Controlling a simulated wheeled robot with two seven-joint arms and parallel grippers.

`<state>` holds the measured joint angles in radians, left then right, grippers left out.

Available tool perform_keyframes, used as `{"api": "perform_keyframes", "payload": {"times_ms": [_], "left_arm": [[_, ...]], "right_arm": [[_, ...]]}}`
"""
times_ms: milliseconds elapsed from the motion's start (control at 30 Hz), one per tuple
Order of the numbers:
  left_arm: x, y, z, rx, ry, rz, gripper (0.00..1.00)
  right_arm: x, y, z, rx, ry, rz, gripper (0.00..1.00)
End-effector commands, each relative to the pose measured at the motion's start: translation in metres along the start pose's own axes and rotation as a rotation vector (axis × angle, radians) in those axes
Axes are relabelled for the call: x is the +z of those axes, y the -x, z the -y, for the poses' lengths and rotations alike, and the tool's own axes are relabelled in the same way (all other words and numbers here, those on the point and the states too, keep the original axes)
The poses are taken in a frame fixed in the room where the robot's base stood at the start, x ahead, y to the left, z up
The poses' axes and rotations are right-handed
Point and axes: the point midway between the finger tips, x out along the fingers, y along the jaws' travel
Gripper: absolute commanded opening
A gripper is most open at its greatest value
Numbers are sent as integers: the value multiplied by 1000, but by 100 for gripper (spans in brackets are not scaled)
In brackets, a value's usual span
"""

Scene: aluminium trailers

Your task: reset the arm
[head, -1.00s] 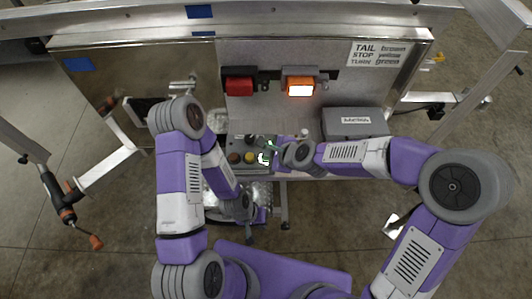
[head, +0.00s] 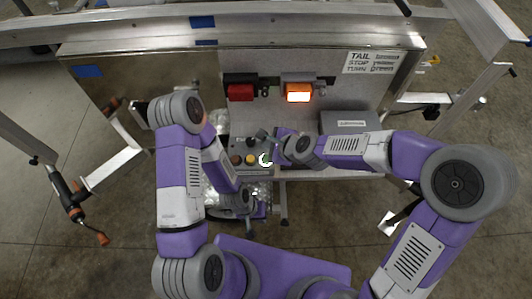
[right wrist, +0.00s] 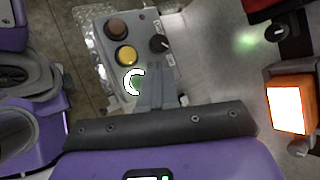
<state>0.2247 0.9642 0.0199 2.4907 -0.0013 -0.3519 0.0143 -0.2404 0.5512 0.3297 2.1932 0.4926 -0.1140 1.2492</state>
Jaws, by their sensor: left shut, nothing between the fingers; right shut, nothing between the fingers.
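The control box (head: 236,166) has a brown button (right wrist: 117,28), a yellow button (right wrist: 125,55), a green button with a bright white ring (right wrist: 133,82) and a black knob (right wrist: 158,44). My right gripper (head: 263,137) is shut and empty, over the right part of the box. In the right wrist view its closed fingers (right wrist: 160,78) are beside the green button and partly cover the box; contact cannot be told. My left gripper (head: 249,236) is shut and empty, low in front of the trailer, below the box. It is partly hidden by its own wrist.
On the trailer panel are a red lamp (head: 240,91) and a lit orange lamp (head: 298,93). A grey case (head: 349,122) stands right of my right gripper. A metal frame with an orange-tipped tool (head: 72,198) is at the left. The floor in front is clear.

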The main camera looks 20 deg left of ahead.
Motion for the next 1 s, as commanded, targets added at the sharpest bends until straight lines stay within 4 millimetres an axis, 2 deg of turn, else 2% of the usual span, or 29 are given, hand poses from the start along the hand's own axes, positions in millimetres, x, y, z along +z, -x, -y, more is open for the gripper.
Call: {"api": "perform_keyframes", "payload": {"times_ms": [500, 600, 667, 767, 867, 900, 1000], "left_arm": [[0, 1, 0, 0, 0, 0, 0], [0, 2, -1, 0, 0, 0, 0], [0, 3, -1, 0, 0, 0, 0], [0, 6, -2, 0, 0, 0, 0], [0, 9, -3, 0, 0, 0, 0], [0, 11, -4, 0, 0, 0, 0], [1, 14, -5, 0, 0, 0, 0]], "right_arm": [[1, 1, 1, 1, 0, 0, 0], [-7, -1, -3, 8, 15, -11, 0], [-22, -4, -9, 23, 50, -31, 0], [-66, -12, -32, 76, 168, -84, 0], [-123, -16, -72, 169, 348, -131, 0], [-144, -15, -91, 213, 425, -139, 0], [-186, -10, -141, 321, 614, -129, 0]]}}
